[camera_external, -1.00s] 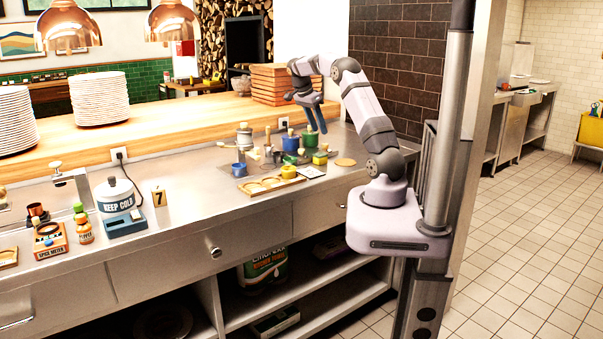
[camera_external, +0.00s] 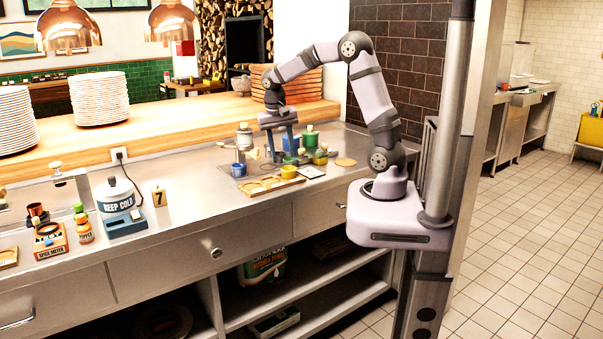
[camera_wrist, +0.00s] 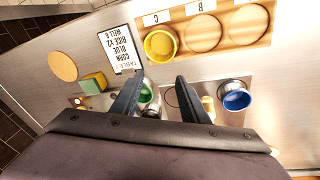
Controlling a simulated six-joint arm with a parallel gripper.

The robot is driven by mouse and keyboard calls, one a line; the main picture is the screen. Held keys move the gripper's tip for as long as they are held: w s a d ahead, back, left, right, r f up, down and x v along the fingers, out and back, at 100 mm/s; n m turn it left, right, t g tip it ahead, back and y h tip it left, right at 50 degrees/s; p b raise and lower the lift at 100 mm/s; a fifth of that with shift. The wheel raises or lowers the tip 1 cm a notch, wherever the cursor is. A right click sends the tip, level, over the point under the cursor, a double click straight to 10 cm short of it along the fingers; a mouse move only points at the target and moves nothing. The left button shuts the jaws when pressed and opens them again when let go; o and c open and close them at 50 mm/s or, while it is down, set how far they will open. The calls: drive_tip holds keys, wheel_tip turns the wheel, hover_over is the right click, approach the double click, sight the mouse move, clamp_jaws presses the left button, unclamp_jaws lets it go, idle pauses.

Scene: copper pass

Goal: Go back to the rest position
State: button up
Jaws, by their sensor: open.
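My gripper (camera_external: 283,143) is open, pointing down above the cluster of small pots on the steel counter. In the wrist view, its two dark fingers (camera_wrist: 163,95) stand apart with nothing held between them. A green-topped container (camera_wrist: 146,92) shows beside the left finger, partly hidden by it. A blue cup (camera_wrist: 235,96) lies to the right of the fingers. My arm reaches left from its base at the counter's right end.
A printed card (camera_wrist: 121,48), a yellow-green sponge (camera_wrist: 94,83) and a round tan disc (camera_wrist: 62,66) are nearby. Stacked wooden trays (camera_external: 300,84) stand behind.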

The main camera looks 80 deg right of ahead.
drive_tip(key=s+a+n, duration=0.1)
drive_tip(key=a+n, duration=0.1)
drive_tip(key=a, duration=0.2)
drive_tip(key=s+a+f+n, duration=0.1)
drive_tip(key=a+n, duration=0.1)
drive_tip(key=a, duration=0.2)
drive_tip(key=s+a+f+n+y+p, duration=0.1)
drive_tip(key=a+n, duration=0.2)
drive_tip(key=a, duration=0.2)
drive_tip(key=shift+s+f+t, duration=0.1)
drive_tip(key=shift+f+t, duration=0.15)
drive_tip(key=shift+t, duration=0.15)
drive_tip(key=s+a+f+n+y, duration=0.1)
drive_tip(key=s+a+f+n, duration=0.3)
drive_tip(key=s+a+n, duration=0.35)
wheel_tip(320, 180, down, 26)
drive_tip(key=a+m+b, duration=0.1)
drive_tip(key=b, duration=2.5)
drive_tip(key=shift+s+a+f, duration=0.25)
drive_tip(key=shift+s+a, duration=0.05)
drive_tip(key=shift+a, duration=0.05)
